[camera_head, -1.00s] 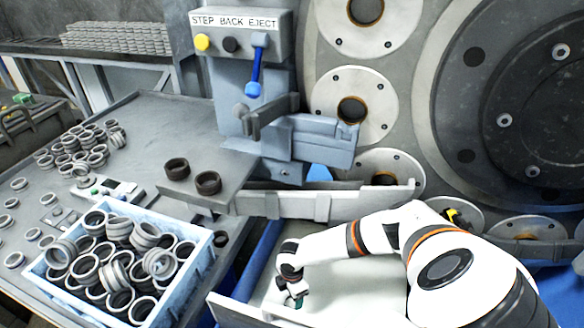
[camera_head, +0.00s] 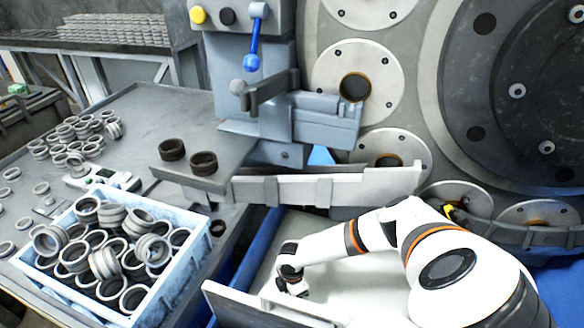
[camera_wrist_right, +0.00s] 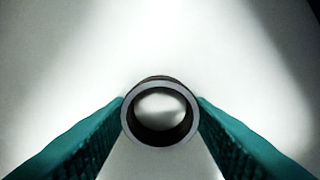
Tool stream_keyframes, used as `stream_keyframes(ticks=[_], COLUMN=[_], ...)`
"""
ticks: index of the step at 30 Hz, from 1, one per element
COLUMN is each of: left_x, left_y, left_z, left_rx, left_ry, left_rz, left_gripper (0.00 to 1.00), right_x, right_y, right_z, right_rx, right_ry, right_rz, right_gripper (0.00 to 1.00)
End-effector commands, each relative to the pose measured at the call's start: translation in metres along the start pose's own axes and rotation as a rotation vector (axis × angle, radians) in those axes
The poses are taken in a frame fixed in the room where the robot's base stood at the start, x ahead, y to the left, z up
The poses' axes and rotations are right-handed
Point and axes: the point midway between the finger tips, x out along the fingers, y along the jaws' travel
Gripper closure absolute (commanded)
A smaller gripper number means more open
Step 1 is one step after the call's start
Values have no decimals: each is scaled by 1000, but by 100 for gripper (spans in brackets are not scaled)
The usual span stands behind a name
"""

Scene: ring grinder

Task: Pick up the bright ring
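A ring with a bright grey rim (camera_wrist_right: 130,128) stands in the middle of the right wrist view, its opening facing the camera. The teal fingers of my right gripper (camera_wrist_right: 160,100) lie on both sides of it, and both fingertips meet its outer wall with no visible gap. In the head view my right gripper (camera_head: 292,284) is low inside the pale tray (camera_head: 240,305) at the bottom centre. There its fingertips and the ring are hidden. My left gripper is not in view.
A blue crate (camera_head: 172,306) full of grey rings stands left of the tray. Two dark rings (camera_head: 203,163) sit on a grey shelf. Loose rings (camera_head: 62,140) lie on the table. The grinder (camera_head: 400,70) with its lever rises behind the tray.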

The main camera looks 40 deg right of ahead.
Motion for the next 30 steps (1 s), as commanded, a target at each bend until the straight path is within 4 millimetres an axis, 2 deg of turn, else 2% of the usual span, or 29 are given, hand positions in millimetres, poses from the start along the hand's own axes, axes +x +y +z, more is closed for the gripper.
stream_keyframes(ticks=[1, 3, 4, 11, 17, 23, 30], left_x=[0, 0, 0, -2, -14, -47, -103], left_y=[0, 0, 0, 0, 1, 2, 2], left_z=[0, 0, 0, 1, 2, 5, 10], left_rx=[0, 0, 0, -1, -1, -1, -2], left_ry=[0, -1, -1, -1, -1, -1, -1], left_rz=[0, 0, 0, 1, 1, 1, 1], left_gripper=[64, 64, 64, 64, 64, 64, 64], right_x=[0, 0, 0, -2, -15, -49, -110], right_y=[0, 0, 0, 0, 0, 0, 0], right_z=[0, 0, 0, 0, 0, 0, 0], right_rx=[0, 0, 0, 0, 0, 1, 1], right_ry=[0, 0, 0, 0, -1, -1, -1], right_rz=[0, 0, 0, 0, 0, 1, -1], right_gripper=[70, 82, 83, 83, 83, 83, 83])
